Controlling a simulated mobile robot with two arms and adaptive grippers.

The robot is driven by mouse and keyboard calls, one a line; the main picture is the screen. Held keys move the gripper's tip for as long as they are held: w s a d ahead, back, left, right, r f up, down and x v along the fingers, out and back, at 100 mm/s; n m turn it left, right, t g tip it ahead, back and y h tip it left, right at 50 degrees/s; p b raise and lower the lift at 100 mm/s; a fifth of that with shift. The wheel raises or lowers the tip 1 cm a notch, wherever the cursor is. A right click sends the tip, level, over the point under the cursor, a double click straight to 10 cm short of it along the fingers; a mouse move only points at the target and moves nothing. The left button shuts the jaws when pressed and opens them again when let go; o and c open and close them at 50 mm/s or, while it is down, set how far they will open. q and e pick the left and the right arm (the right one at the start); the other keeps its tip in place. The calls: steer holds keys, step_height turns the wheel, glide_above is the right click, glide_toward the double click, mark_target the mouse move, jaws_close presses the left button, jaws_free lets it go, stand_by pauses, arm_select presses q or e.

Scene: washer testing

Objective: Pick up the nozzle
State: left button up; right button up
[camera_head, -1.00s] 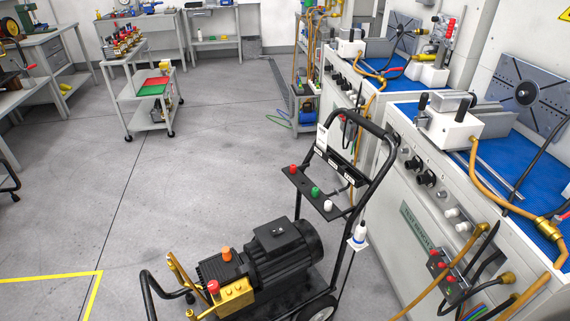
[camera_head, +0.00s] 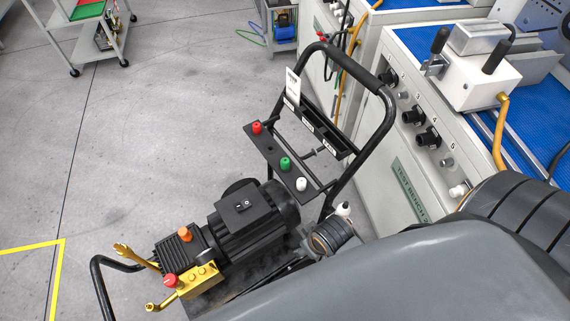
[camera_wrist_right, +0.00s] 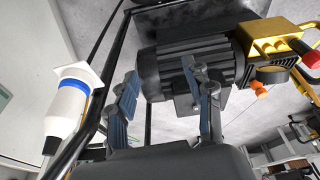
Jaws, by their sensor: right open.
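Three small nozzles stand in a black holder bar (camera_head: 269,161) on the washer cart: a red nozzle (camera_head: 256,127), a green nozzle (camera_head: 285,163) and a white nozzle (camera_head: 301,184). A dark spot shows in the bar between red and green. My right arm reaches in from the lower right, and its gripper is low beside the cart, below and apart from the nozzles; its fingers are hard to make out in the head view. In the right wrist view my right gripper (camera_wrist_right: 162,75) is open and empty, facing the cart's motor. No nozzle shows there. My left gripper is out of view.
The cart's black handle frame (camera_head: 368,150) rises behind the nozzles. The black motor (camera_head: 250,218) and brass pump (camera_head: 200,280) are below. A white bottle (camera_wrist_right: 68,105) hangs close beside my gripper.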

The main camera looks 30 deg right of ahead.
step_height(320, 180, up, 10)
steer(key=w+a+y, duration=0.1)
steer(key=w+a, duration=0.1)
steer(key=w, duration=0.1)
steer(key=w+a+r+n+y, duration=0.1)
steer(key=w+a+r, duration=0.1)
steer(key=w+a, duration=0.15)
steer(key=w+a+r+n, duration=0.1)
steer(key=w+a+r, duration=0.1)
steer(key=w, duration=0.2)
step_height(320, 180, up, 8)
steer(key=m+g+h, duration=0.2)
steer(key=m+g, duration=0.1)
steer(key=m, duration=0.1)
glide_above(285, 160)
steer(key=f, duration=0.2)
steer(key=f+b, duration=0.1)
steer(key=f, duration=0.4)
steer(key=shift+w+f, duration=0.4)
steer(key=shift+s+f+b, duration=0.1)
steer(key=shift+s+f, duration=0.05)
steer(key=shift+f, duration=0.75)
steer(key=shift+s+f+b, duration=0.15)
steer(key=shift+s+f, duration=0.05)
steer(key=shift+f, duration=0.7)
steer(key=shift+s+f+b, duration=0.1)
steer(key=shift+s+f, duration=0.05)
steer(key=shift+f, duration=0.75)
jaws_close()
